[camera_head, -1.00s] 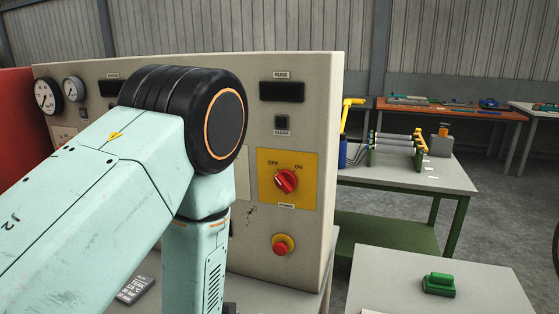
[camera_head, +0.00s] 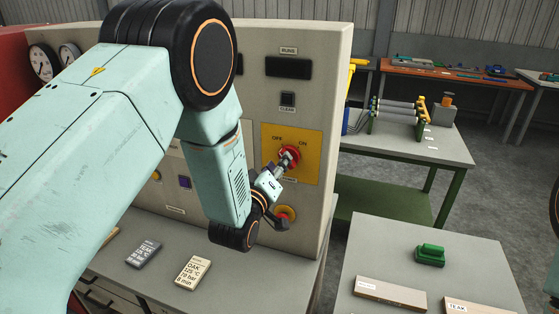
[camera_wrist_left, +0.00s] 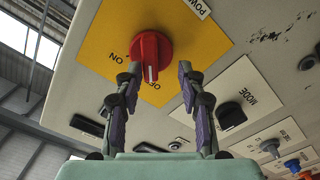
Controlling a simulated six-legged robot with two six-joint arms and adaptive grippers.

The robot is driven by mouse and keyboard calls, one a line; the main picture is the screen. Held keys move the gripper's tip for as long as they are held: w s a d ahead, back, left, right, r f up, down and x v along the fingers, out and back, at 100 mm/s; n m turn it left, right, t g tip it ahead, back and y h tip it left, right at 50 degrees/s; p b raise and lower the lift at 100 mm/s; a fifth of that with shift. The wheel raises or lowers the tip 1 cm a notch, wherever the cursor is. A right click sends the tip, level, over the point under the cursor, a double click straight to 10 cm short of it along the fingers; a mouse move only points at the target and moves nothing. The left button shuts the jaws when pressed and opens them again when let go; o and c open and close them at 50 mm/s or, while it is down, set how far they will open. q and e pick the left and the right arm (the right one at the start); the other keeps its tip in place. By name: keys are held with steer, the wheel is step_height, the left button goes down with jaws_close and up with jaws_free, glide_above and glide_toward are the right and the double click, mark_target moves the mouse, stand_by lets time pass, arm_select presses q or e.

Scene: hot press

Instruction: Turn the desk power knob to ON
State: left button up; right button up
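The red power knob (camera_head: 293,151) sits on a yellow plate (camera_head: 311,165) marked OFF and ON on the machine's front panel. In the left wrist view the knob (camera_wrist_left: 151,50) shows upside down, its white mark toward the OFF label. My left gripper (camera_head: 285,161) is at the knob and partly covers it in the head view. In the wrist view its two fingers (camera_wrist_left: 159,72) are apart, one on each side of the knob's near end. A gap shows on the right side; contact on the left cannot be told. My right gripper is in neither view.
A red stop button (camera_head: 285,213) on a yellow ring is just below my left gripper. A black MODE knob (camera_wrist_left: 231,115) is nearby on the panel. Label cards (camera_head: 193,270) lie on the desk. A side table (camera_head: 390,240) holds a green object (camera_head: 430,254).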

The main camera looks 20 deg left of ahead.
arm_select(q)
steer(key=shift+w+d+r, duration=0.15)
steer(key=shift+w+d, duration=0.1)
steer(key=shift+d, duration=0.25)
steer(key=shift+w+d+r, duration=0.15)
steer(key=shift+w+d, duration=0.1)
steer(key=shift+d, duration=0.25)
steer(key=shift+w+a+f, duration=0.1)
steer(key=shift+a+f, duration=0.05)
steer(key=shift+a, duration=0.1)
steer(key=shift+w+a+f, duration=0.1)
steer(key=shift+a+f, duration=0.05)
steer(key=shift+a, duration=0.35)
steer(key=c, duration=0.3)
steer(key=shift+c, duration=0.8)
steer(key=shift+d+r, duration=0.2)
steer(key=shift+d, duration=0.35)
steer(key=c, duration=0.3)
jaws_close()
steer(key=shift+a, duration=0.15)
